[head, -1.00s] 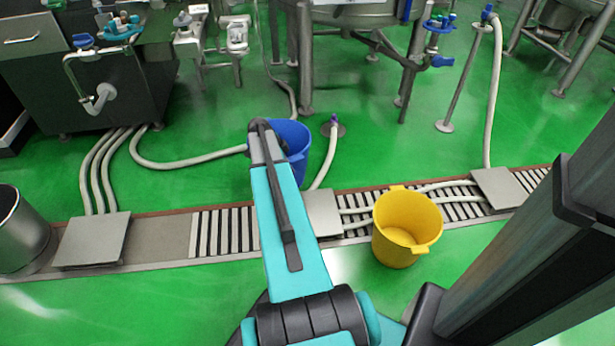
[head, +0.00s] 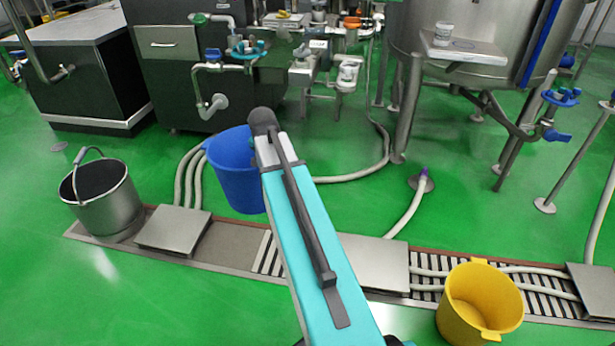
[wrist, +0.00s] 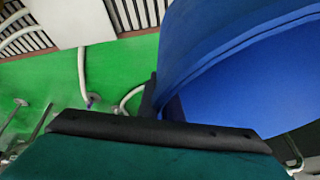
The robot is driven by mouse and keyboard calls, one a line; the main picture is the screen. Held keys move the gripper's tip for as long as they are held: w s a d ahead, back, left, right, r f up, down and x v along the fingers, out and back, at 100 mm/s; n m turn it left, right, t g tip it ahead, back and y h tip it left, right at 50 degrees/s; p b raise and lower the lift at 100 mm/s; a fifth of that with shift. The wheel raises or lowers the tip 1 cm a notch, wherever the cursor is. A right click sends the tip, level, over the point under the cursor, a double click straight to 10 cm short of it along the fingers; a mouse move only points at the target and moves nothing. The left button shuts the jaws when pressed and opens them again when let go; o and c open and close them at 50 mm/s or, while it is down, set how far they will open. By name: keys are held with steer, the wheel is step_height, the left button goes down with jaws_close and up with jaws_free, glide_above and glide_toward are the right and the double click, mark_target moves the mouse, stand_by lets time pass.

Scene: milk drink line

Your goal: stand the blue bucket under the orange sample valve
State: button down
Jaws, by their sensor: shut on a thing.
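The blue bucket (head: 235,175) is upright or nearly so in the head view, in front of the dark cabinet and its hoses. My gripper (wrist: 152,98) is shut on the bucket's rim side; in the head view my arm hides the jaws. The bucket (wrist: 235,70) fills the upper right of the wrist view. Whether its base clears the floor cannot be told for sure. An orange-topped fitting (head: 352,22), seemingly the orange sample valve, shows small among the pipework at the back, beyond the bucket and to its right. Its outlet is not clear.
A steel bucket (head: 105,200) stands left by the drain channel, a yellow bucket (head: 480,305) at lower right. White hoses (head: 345,178) cross the floor. A tank leg (head: 408,110) stands right of the pipework. Green floor between the channel and tank is partly free.

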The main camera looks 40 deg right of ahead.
mark_target(232, 168)
steer(key=w+a+r+n, duration=0.1)
steer(key=a+r+n, duration=0.1)
steer(key=a, duration=0.3)
steer(key=a+r+n+t+y, duration=0.1)
steer(key=a+r+n, duration=0.1)
steer(key=a+r, duration=0.2)
steer(key=w+a+r+n+y, duration=0.1)
steer(key=a+r+n, duration=0.1)
steer(key=a, duration=0.3)
steer(key=shift+w+a+r+t, duration=0.15)
steer(key=shift+a+r+t, duration=0.05)
steer(key=shift+r, duration=0.15)
steer(key=shift+w+a+r+t, duration=0.15)
steer(key=shift+r+t, duration=0.05)
steer(key=shift+r, duration=0.15)
steer(key=s+a+r+n+y, duration=0.1)
steer(key=a+r+n, duration=0.2)
steer(key=a, duration=0.4)
steer(key=s+a+r+n+y, duration=0.1)
steer(key=a+r+n+y, duration=0.1)
steer(key=a+r+n, duration=0.2)
steer(key=a+r, duration=0.2)
steer(key=a, duration=0.2)
steer(key=shift+a+n, duration=0.3)
steer(key=shift+s+f, duration=0.1)
steer(key=shift+s, duration=0.15)
